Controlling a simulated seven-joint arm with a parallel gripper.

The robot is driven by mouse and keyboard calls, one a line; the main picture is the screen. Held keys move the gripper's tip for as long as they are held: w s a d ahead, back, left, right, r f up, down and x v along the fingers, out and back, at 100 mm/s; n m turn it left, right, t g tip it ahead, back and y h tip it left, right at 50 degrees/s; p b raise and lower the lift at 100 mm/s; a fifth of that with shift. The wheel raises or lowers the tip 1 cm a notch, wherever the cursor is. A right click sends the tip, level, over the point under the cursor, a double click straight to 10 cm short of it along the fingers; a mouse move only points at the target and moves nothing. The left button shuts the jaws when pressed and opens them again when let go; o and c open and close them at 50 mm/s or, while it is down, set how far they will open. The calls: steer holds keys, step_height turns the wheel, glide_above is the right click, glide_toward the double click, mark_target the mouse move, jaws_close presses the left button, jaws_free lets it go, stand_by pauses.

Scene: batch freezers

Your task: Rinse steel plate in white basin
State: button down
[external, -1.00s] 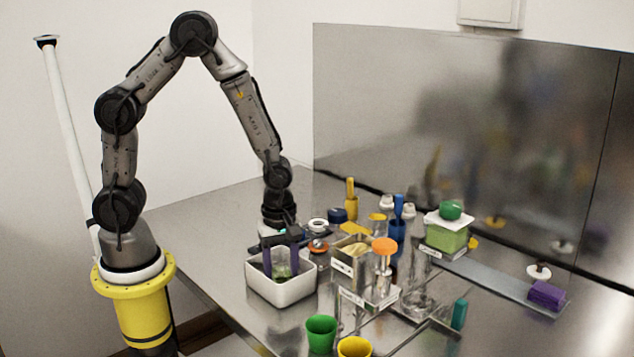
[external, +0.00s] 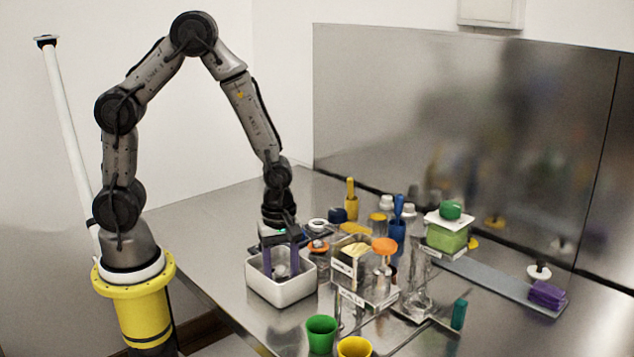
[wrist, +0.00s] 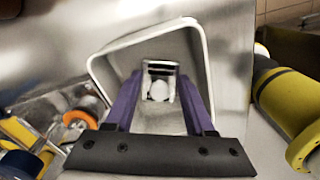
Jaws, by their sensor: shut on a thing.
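My gripper (external: 280,264) points down into the white basin (external: 282,293), with its purple fingertips inside the walls. In the wrist view, my gripper (wrist: 160,78) is shut on a small shiny steel piece with a pale round knob, which I take as the steel plate (wrist: 160,67). The plate is between the fingertips, inside the white basin (wrist: 207,75). In the external view only a pale grey bit of it shows between the fingers. I cannot tell whether it touches the basin floor.
Right of the basin stand a clear container (external: 372,290) and an orange-topped item (external: 384,246). Green (external: 321,334) and yellow (external: 354,347) cups stand in front. A long grey strip (external: 495,277) lies at right. The table left of the basin is clear.

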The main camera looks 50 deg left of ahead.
steer(key=shift+r, duration=4.05)
step_height(320, 180, up, 4)
